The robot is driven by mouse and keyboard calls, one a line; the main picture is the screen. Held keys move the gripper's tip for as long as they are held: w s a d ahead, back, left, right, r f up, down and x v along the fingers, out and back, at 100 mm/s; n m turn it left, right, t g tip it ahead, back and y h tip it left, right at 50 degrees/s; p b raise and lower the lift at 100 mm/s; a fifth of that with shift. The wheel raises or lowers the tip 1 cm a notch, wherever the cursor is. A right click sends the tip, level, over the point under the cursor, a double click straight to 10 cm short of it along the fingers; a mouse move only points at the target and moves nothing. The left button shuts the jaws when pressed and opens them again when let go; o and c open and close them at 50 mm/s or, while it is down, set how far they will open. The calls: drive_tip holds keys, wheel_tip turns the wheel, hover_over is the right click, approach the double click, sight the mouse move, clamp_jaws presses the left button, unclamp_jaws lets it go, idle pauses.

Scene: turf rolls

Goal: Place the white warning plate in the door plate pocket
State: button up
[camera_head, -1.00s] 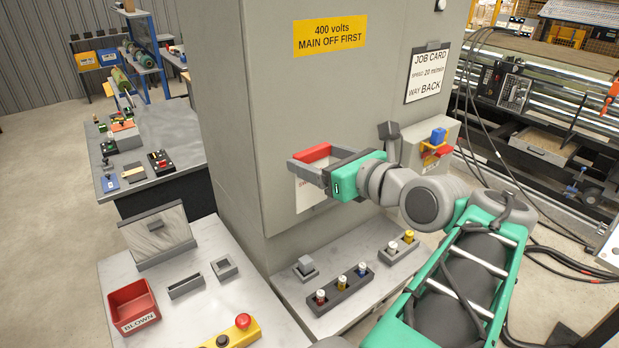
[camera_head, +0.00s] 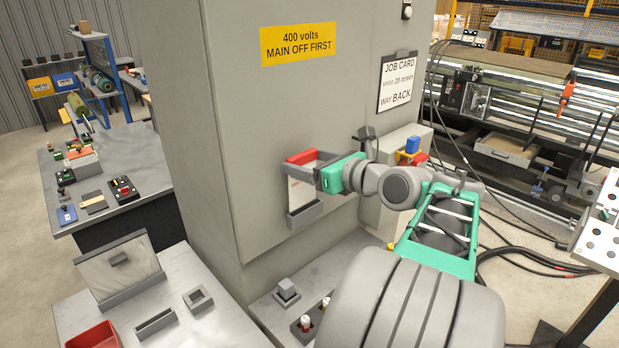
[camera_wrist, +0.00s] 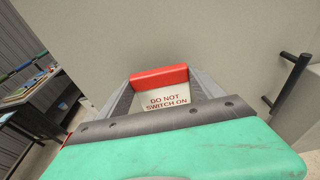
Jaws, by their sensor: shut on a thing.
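My gripper (camera_head: 312,172) is shut on the white warning plate (camera_head: 299,192), which has a red top edge and red lettering. The plate is upright, close to the grey cabinet door. In the wrist view, the plate (camera_wrist: 168,99) reads "DO NOT SWITCH ON" between my fingers. The grey door plate pocket (camera_head: 304,215) is on the door directly below my gripper. The plate's lower end meets the pocket's rim in the head view. I cannot tell how far inside it is. The wrist view hides the pocket.
The door handle (camera_head: 365,134) and a grey switch box (camera_head: 395,150) are to the right of my gripper. A yellow 400 volts sign (camera_head: 298,43) and a job card (camera_head: 397,82) are above. A bench with a red bin (camera_head: 95,336) stands at lower left.

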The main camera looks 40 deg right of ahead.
drive_tip(key=shift+w+d+f, duration=0.35)
drive_tip(key=shift+d+f, duration=0.1)
drive_tip(key=shift+f, duration=0.2)
drive_tip(key=shift+w+d+f, duration=0.1)
drive_tip(key=shift+f, duration=0.9)
drive_tip(key=shift+w+d+f, duration=0.1)
drive_tip(key=shift+f, duration=0.95)
drive_tip(key=o, duration=1.4)
drive_tip(key=shift+c, duration=0.2)
